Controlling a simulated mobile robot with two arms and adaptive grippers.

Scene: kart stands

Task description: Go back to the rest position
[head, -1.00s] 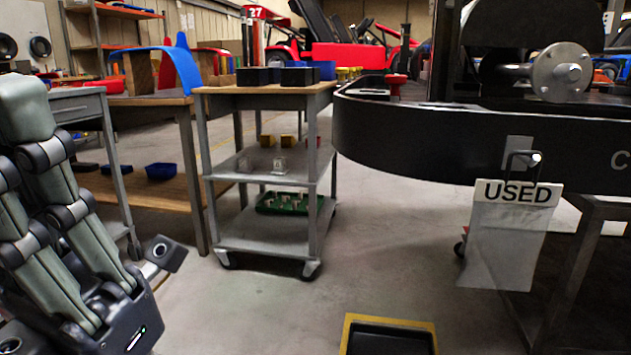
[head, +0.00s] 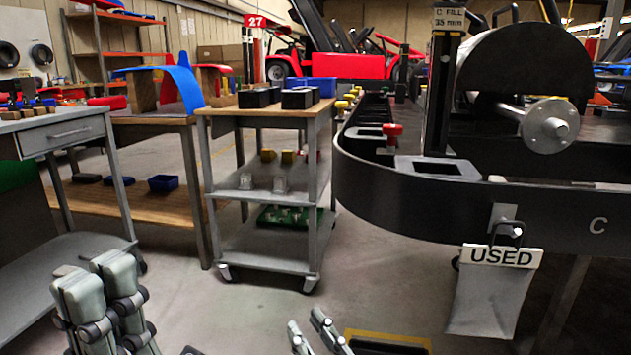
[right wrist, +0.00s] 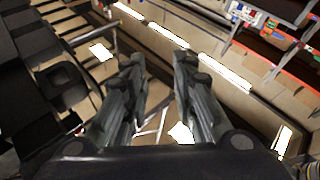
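My left gripper (head: 92,270) is low at the left of the head view, with its grey-green fingers pointing up. Neither gripper touches anything that I can see.
A grey cart (head: 270,260) holding dark bins stands ahead. A desk (head: 65,135) is at left. A black curved stand (head: 400,185) with a USED bag (head: 490,295) is at right. A yellow-edged black tray (head: 385,342) lies low in front. Floor between is clear.

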